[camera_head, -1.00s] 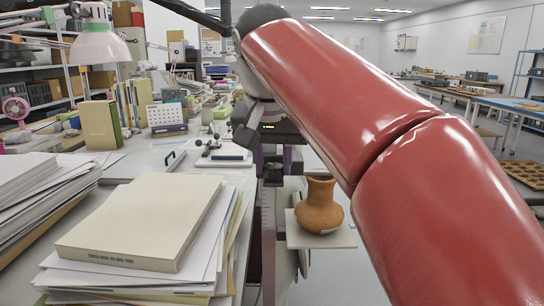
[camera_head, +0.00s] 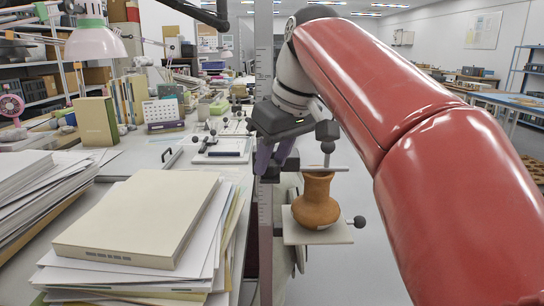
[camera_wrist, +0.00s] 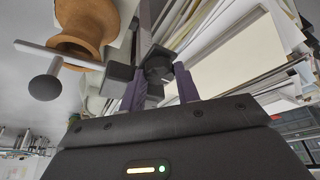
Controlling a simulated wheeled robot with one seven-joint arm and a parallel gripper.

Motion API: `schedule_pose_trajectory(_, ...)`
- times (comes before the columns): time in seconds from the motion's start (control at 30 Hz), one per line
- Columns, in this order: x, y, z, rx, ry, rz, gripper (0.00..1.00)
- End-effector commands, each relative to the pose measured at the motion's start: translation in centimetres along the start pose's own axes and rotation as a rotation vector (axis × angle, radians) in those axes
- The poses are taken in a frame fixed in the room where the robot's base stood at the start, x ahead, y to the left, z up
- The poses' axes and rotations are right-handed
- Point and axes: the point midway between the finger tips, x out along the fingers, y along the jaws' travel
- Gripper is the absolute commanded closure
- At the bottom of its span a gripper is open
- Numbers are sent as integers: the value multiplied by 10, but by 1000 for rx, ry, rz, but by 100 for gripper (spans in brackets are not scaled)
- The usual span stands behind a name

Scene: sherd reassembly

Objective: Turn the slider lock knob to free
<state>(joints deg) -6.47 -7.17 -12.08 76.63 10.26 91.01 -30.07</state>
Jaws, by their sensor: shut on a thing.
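A tall ruled post (camera_head: 265,255) stands at the desk's edge, with a dark slider block (camera_head: 265,187) on it. My gripper (camera_head: 270,168) is beside the post at the slider, its purple fingers pointing down. In the wrist view my gripper (camera_wrist: 159,78) has its fingers on either side of a dark knob (camera_wrist: 158,64) at the slider and is shut on it. The knob's marking and turn angle cannot be made out.
A brown clay vase (camera_head: 316,207) stands on a pale plate (camera_head: 300,238) right of the post. A thin bar (camera_head: 322,169) with a ball-ended knob (camera_head: 328,147) crosses at its mouth. A box on stacked papers (camera_head: 140,215) fills the desk's near left.

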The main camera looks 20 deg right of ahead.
Motion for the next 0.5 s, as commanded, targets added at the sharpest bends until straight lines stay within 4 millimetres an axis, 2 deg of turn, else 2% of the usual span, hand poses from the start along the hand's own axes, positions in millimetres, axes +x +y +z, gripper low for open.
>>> schedule_pose_trajectory(0.5, 0, 1, 0, -129, 0, -53, 91)
